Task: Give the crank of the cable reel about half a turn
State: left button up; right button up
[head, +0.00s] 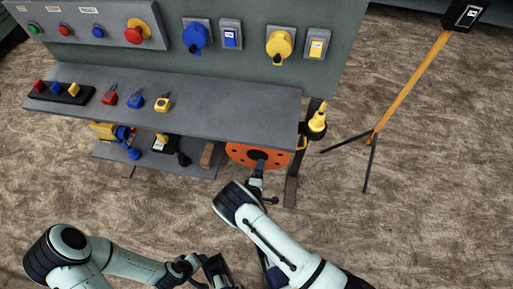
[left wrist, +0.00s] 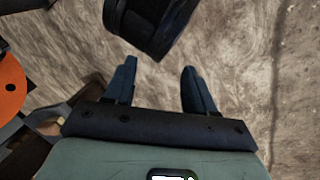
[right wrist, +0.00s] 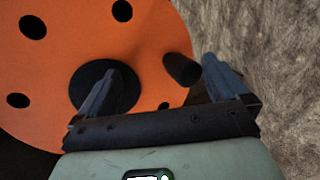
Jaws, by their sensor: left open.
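The orange cable reel (head: 240,152) is mounted low under the right end of the bench. In the right wrist view its perforated orange disc (right wrist: 65,45) fills the left side, with a round black hub (right wrist: 88,82). The black crank handle (right wrist: 181,69) sticks out near the disc's right edge. My right gripper (right wrist: 158,68) is open in front of the reel, with the handle showing between its fingers, nearer the right one. Contact cannot be told. The crank's arm is not clearly visible. My left gripper (left wrist: 156,63) is open and empty, away from the reel.
The grey bench (head: 200,100) carries a control panel, switches and small tools above the reel. A yellow and black device (head: 317,118) stands by the bench's right end. A tripod (head: 372,137) stands farther right. The brown floor in front is clear.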

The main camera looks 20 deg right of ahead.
aim_at(255, 150)
jog(key=w+r+t, duration=0.1)
jog(key=r, duration=0.4)
jog(key=r+t+h+p, duration=0.1)
jog(key=r+t, duration=0.1)
jog(key=r, duration=0.3)
jog(key=w+a+r+t, duration=0.1)
jog(key=r, duration=0.4)
jog(key=shift+w+r+t+h, duration=0.3)
jog(key=shift+r+h, duration=0.1)
jog(key=c, duration=0.4)
pick_arm(q)
jog(key=shift+g+h, duration=0.3)
jog(key=shift+g, duration=0.2)
jog(key=s+r, duration=0.1)
jog(key=s, duration=0.1)
jog(key=s+d+r, duration=0.1)
jog(key=shift+s+d+r, duration=0.2)
jog(key=shift+s+r, duration=0.15)
pick_arm(e)
jog(key=shift+r, duration=0.4)
